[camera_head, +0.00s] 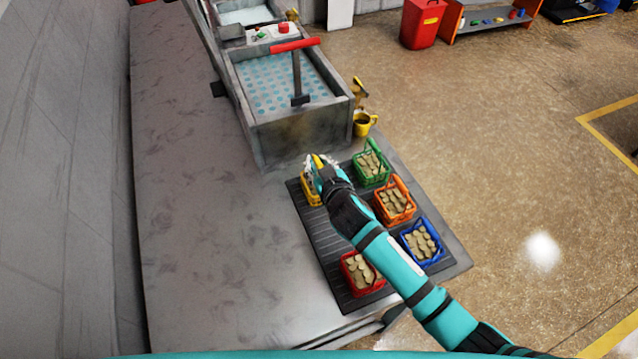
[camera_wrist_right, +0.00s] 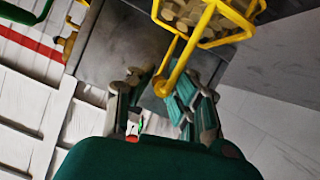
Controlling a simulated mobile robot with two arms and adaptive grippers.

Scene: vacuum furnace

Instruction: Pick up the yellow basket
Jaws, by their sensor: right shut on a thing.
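The yellow basket (camera_head: 312,192) is at the far left corner of the dark ribbed mat (camera_head: 318,222), partly hidden by my right gripper. My right gripper (camera_head: 319,165) is over it, shut on its yellow handle. In the right wrist view the handle (camera_wrist_right: 172,70) runs between the fingers (camera_wrist_right: 163,92), and the yellow basket (camera_wrist_right: 215,36) holds tan pieces. I cannot tell whether the basket touches the mat. My left gripper is not in view.
Green (camera_head: 371,167), orange (camera_head: 394,203), blue (camera_head: 421,243) and red (camera_head: 361,274) baskets with tan pieces stand close by on the mat. A metal tank (camera_head: 300,130) and a yellow mug (camera_head: 364,124) lie beyond. The grey tabletop (camera_head: 215,240) at left is clear.

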